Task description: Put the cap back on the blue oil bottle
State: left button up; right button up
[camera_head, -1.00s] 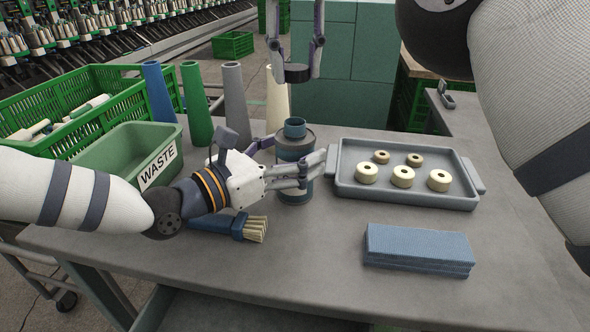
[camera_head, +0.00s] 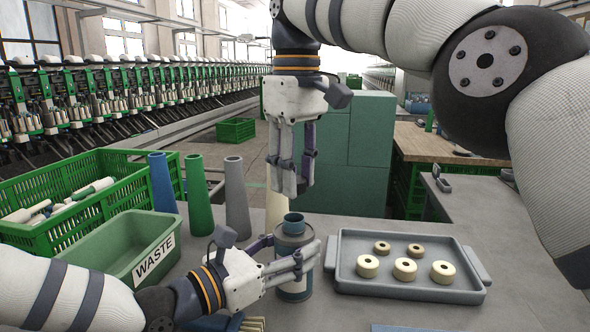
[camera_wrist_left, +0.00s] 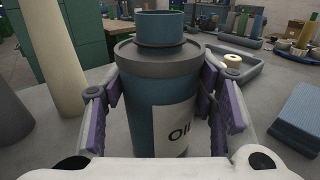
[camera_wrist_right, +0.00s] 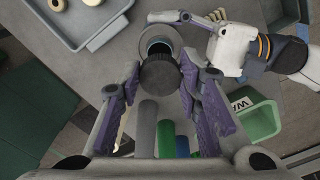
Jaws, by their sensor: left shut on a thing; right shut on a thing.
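The blue oil bottle (camera_head: 294,287) stands upright on the table with its open neck (camera_head: 293,222) bare. My left gripper (camera_head: 305,258) is shut around the bottle's body; the left wrist view shows its fingers on both sides of the bottle (camera_wrist_left: 160,110). My right gripper (camera_head: 291,188) points down above the neck, apart from it. It is shut on the dark round cap (camera_wrist_right: 160,74), seen between its fingertips in the right wrist view, partly covering the bottle (camera_wrist_right: 158,38) below. In the head view the fingers hide the cap.
A grey tray (camera_head: 345,283) with several cream rings stands right of the bottle. Several cones (camera_head: 237,195), the green waste bin (camera_head: 95,262) and a green crate (camera_head: 55,183) stand left and behind. A brush and blue cloths lie at the front edge of view.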

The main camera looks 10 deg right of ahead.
aim_at(297, 217)
jog(key=n, duration=0.2)
jog(key=f+n, duration=0.1)
jog(key=n, duration=0.2)
jog(key=shift+d+f+n, duration=0.1)
jog(key=shift+f+n, duration=0.3)
jog(key=n, duration=0.2)
jog(key=f+n, duration=0.1)
jog(key=shift+w+n, duration=0.1)
jog(key=shift+n, duration=0.3)
jog(key=shift+f, duration=0.15)
jog(key=shift+f, duration=0.8)
jog(key=shift+f, duration=0.55)
pick_arm(q)
grip_shut()
